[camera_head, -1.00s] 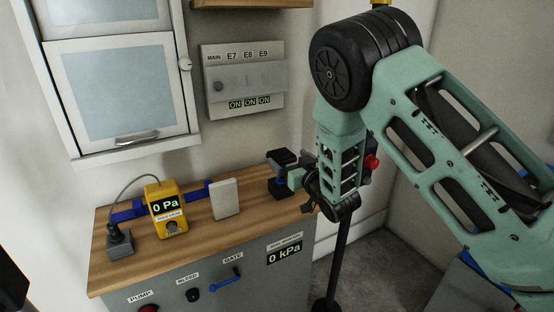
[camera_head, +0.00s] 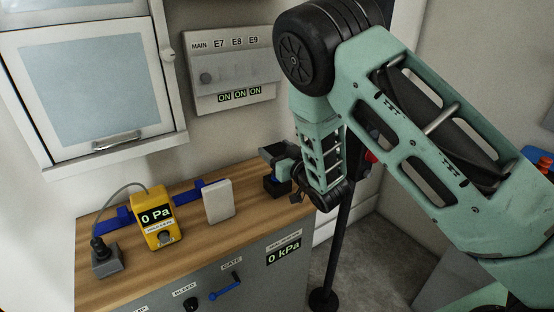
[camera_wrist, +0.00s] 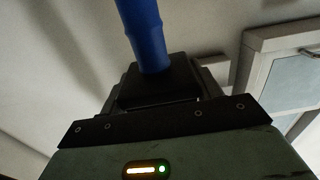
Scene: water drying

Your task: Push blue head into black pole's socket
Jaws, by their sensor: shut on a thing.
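The wrist view shows a blue rounded shaft (camera_wrist: 145,35), which I take to be the blue head, rising out of my dark gripper (camera_wrist: 158,80). My gripper is shut on it, and its far end runs out of the picture. In the head view my gripper (camera_head: 278,155) is above the back right part of the counter, partly hidden by my wrist. The black pole (camera_head: 345,240) stands upright on the floor right of the counter, behind my arm. My arm covers its upper part, and I cannot make out its socket.
A wall cabinet (camera_head: 90,85) and switch panel (camera_head: 233,72) are behind. Some floor shows around the pole.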

